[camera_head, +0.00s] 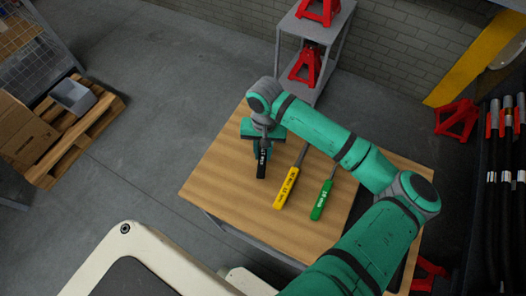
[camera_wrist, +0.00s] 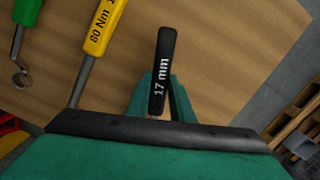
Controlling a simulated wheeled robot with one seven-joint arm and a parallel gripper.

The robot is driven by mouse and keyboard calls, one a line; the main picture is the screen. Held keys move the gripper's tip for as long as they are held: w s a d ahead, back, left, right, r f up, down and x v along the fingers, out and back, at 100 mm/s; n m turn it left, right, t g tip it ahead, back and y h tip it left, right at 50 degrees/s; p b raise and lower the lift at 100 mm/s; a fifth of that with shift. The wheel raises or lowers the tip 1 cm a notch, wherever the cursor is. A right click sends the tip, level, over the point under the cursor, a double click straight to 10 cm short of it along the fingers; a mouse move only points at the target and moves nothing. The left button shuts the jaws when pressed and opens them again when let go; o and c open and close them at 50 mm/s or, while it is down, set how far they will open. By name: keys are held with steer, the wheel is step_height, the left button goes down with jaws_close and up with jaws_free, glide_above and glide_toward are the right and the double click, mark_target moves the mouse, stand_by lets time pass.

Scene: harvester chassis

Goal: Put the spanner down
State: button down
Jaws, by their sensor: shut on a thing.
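The spanner has a black handle marked "17 mm" in the wrist view (camera_wrist: 162,68), and the handle also shows in the head view (camera_head: 262,163). My gripper (camera_head: 257,142) is shut on the spanner over the far left part of the wooden table (camera_head: 227,160). The green fingers show around the spanner's lower end in the wrist view. The spanner's head is hidden by my gripper. I cannot tell whether the spanner touches the tabletop.
A yellow-handled tool (camera_head: 287,187) and a green-handled tool (camera_head: 322,199) lie on the table to the right of the spanner. A grey shelf (camera_head: 318,30) with red jack stands is behind the table. The table's front left part is clear.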

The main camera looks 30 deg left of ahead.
steer(key=shift+f, duration=0.1)
steer(key=c, duration=1.6)
jaws_free()
steer(key=shift+o, duration=0.2)
step_height(320, 180, up, 12)
steer(key=w, duration=0.1)
steer(key=shift+a, duration=0.3)
steer(key=shift+w, duration=0.15)
